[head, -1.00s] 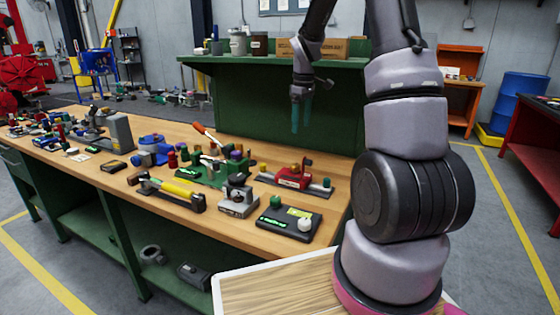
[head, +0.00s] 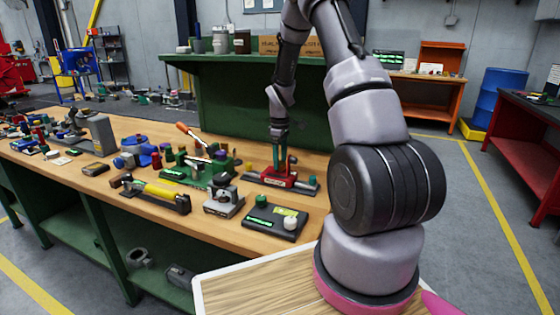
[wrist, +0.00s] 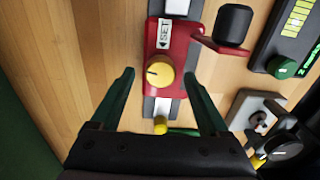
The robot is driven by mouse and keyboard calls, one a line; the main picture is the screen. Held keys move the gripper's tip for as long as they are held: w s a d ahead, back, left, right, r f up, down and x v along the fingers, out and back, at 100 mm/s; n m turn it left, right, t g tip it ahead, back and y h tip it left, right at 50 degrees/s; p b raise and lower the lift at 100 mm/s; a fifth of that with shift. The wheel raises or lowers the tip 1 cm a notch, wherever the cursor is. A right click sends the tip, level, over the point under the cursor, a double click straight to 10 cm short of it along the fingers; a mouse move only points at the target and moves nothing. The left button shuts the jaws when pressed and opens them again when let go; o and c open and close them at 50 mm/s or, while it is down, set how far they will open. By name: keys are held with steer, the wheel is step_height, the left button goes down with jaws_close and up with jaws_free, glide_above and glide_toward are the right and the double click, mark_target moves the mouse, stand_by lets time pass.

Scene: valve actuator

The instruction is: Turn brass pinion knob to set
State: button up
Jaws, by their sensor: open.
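The brass pinion knob (wrist: 160,72) is a round yellow knob with a short dark pointer mark toward its left. It sits on a red carriage (wrist: 178,50) on a grey rail. A white SET label (wrist: 164,34) with an arrow is above it in the wrist view. My gripper (wrist: 158,77) is open, with one green finger on each side of the knob and visible gaps between. In the head view my gripper (head: 279,152) points down at the red carriage (head: 272,180); its fingers hide the knob there.
A red arm with a black knob (wrist: 233,25) extends right of the carriage. A smaller yellow knob (wrist: 160,125) is on the rail. A dark box with a green knob (head: 262,201), a grey fixture (head: 224,203) and a yellow-handled tool (head: 160,193) stand nearby on the bench.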

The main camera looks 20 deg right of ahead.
steer(key=shift+f, duration=0.35)
jaws_close()
